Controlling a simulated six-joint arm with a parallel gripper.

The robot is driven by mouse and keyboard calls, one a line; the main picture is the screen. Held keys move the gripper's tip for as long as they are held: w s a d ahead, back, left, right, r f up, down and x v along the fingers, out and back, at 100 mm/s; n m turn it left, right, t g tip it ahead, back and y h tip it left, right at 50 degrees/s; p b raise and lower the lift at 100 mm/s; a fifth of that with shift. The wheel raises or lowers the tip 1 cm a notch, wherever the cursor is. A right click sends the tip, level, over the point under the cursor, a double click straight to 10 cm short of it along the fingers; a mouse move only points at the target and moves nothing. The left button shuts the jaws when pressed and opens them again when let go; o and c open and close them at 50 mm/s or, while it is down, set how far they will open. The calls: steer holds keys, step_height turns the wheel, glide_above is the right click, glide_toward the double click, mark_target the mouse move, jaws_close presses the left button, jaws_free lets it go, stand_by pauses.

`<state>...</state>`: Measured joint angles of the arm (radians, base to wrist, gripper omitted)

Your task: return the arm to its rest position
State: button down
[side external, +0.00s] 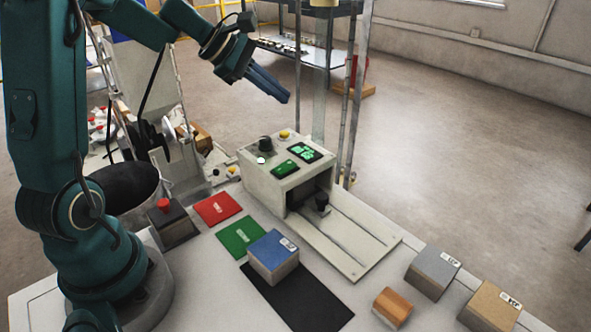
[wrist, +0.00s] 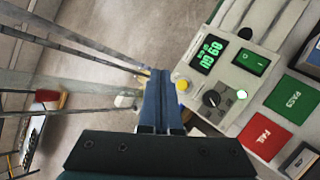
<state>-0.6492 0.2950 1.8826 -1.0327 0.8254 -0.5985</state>
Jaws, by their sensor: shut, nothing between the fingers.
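My gripper (side external: 284,97) is raised in the air above and behind the testing machine (side external: 256,183) in the side view. Its blue fingers are together and nothing is between them. In the wrist view the shut fingers (wrist: 161,74) point up the picture, with the testing machine (wrist: 223,88) to their right and below them in height. The arm reaches out from the left of the side view and is clear of the table.
A blue-topped block (side external: 274,262) stands by the green pad (side external: 241,236) and black mat (side external: 318,310). A red pad (side external: 217,208) and red button box (side external: 172,222) lie left. Grey (side external: 433,273), orange (side external: 392,307) and tan (side external: 490,306) blocks stand right. A metal rack (side external: 340,95) rises behind.

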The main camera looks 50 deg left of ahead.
stand_by(0.3)
steer(key=shift+d, duration=0.2)
steer(key=s+d+r+m+g, duration=0.1)
steer(key=s+d+r+m, duration=0.25)
steer(key=d, duration=0.35)
steer(key=s+d+r+m, duration=0.2)
steer(key=s+d+m, duration=0.25)
steer(key=d, duration=0.25)
steer(key=s+d+f+m+g+y, duration=0.1)
steer(key=s+d+f+m, duration=0.15)
steer(key=s+m, duration=0.6)
steer(key=s+a+f+m+y, duration=0.2)
steer(key=s+a+f+m, duration=0.2)
steer(key=s+m, duration=0.1)
steer(key=shift+s+f+m+g+y, duration=0.2)
steer(key=shift+f+m+g+y, duration=0.15)
steer(key=shift+f+g+y, duration=0.05)
